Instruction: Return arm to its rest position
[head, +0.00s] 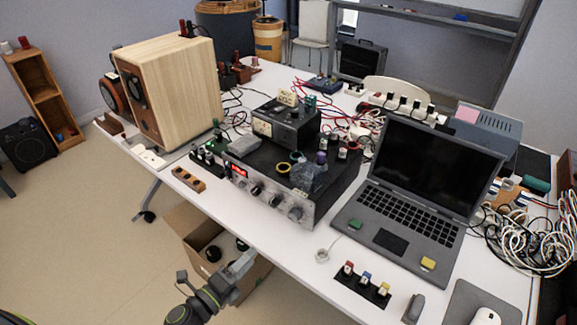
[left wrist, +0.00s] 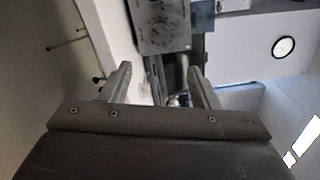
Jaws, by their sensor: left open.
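My left gripper (head: 240,266) is in the lower middle of the head view, in front of the table's front edge and over an open cardboard box (head: 262,272) on the floor. Part of the arm shows behind it at the bottom. In the left wrist view the two fingers (left wrist: 160,84) stand wide apart with nothing between them. Behind them, that view shows the table edge and equipment from the side. My right gripper is in neither view.
The white table (head: 297,256) carries a wooden speaker (head: 172,88), a silver amplifier (head: 270,196), an open laptop (head: 415,185), a mouse (head: 486,316) and tangled cables (head: 535,240). The floor (head: 90,240) left of the arm is mostly clear.

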